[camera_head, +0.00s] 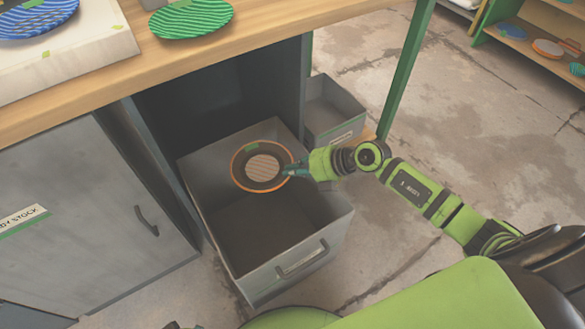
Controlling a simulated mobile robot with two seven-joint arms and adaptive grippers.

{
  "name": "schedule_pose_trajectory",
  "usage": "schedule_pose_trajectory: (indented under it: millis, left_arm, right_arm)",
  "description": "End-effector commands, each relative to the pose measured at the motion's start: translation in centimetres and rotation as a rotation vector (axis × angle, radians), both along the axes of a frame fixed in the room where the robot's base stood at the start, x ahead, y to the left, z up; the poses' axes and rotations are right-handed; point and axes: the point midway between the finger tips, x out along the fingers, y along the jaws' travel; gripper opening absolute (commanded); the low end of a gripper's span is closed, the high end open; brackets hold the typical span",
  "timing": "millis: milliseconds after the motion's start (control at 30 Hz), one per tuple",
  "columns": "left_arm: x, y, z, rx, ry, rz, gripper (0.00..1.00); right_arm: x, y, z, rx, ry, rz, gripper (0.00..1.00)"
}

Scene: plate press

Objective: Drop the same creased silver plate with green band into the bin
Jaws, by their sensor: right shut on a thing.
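My right gripper (291,170) reaches in from the right and is shut on the right edge of a round plate. The plate (263,167) has an orange rim, a dark ring, a pale striped middle and a small green mark at its top edge. I see no silver plate with a green band in the gripper. The held plate is over the back part of the open grey bin (270,268), near its rim; how high it is above the floor of the bin I cannot tell. My left gripper is not clearly in view.
A wooden worktop (270,22) runs above the bin, with a green plate (191,18) and a blue plate (36,14) at the back left. A smaller grey bin (335,108) stands behind. A grey cabinet (80,215) is left, a green post (405,70) right. Open floor lies right.

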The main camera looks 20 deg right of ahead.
Motion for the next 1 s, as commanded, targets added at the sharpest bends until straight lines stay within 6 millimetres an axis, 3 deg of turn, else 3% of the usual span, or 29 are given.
schedule_pose_trajectory:
  millis: [333, 733, 1000]
  left_arm:
    - [2.1, -0.2, 4.5, -0.003, -0.036, 0.006, 0.45]
    - [2.5, -0.1, 10.5, -0.004, -0.073, 0.013, 0.45]
    - [4.3, -0.7, 14.0, -0.022, -0.195, 0.002, 0.45]
  right_arm:
    - [0.0, 0.0, -2.0, 0.001, 0.0, 0.001, 0.0]
    - [0.0, 0.0, -3.9, 0.0, 0.0, 0.0, 0.0]
    - [0.0, 0.0, -5.0, 0.0, 0.0, 0.0, 0.0]
